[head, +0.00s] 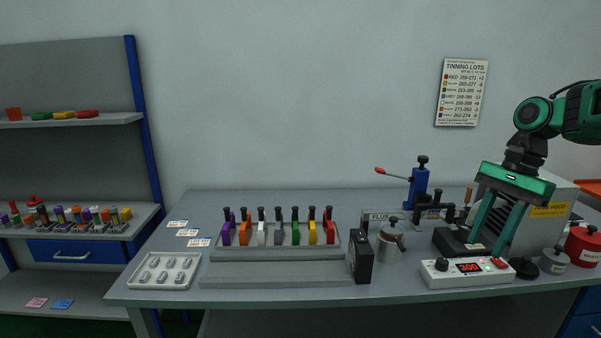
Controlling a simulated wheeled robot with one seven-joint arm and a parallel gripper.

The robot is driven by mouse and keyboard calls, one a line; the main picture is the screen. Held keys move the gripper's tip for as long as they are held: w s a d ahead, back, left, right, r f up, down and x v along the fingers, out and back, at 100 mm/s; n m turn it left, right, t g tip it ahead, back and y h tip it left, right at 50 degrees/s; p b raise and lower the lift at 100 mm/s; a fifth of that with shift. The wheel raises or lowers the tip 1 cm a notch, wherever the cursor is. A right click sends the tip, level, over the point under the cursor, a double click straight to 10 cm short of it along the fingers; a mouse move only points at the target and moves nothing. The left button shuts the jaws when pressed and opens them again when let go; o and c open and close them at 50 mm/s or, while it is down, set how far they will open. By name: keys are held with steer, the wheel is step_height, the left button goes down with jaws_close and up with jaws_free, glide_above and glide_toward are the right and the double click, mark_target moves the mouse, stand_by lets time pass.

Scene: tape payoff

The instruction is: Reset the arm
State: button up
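My arm reaches in from the right edge, and its green gripper (485,247) hangs over the right part of the workbench (300,297). Its two long fingers point down and to the left, spread apart, with nothing seen held between them. Behind and below the fingertips is a dark stand (456,242). A white control box (468,273) with a red "300" display stands just in front of it. Whether the fingertips touch anything cannot be told from this view.
A blue lever press (417,187), grey canister (391,244), black box (361,256) and red pot (582,246) stand around. A rack (276,253) of colored pieces and a white tray (165,271) sit further left. Shelves (70,120) stand far left.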

steer(key=s+d+f+n+h, duration=0.1)
steer(key=s+f+n, duration=0.2)
steer(key=s, duration=0.9)
steer(key=s+f+n+t+h, duration=0.1)
steer(key=s+f+n, duration=0.2)
steer(key=s, duration=0.9)
step_height(320, 180, down, 3)
steer(key=shift+d+f+h, duration=0.2)
steer(key=shift+d+h, duration=0.2)
steer(key=shift+w+f, duration=0.25)
steer(key=shift+w, duration=0.4)
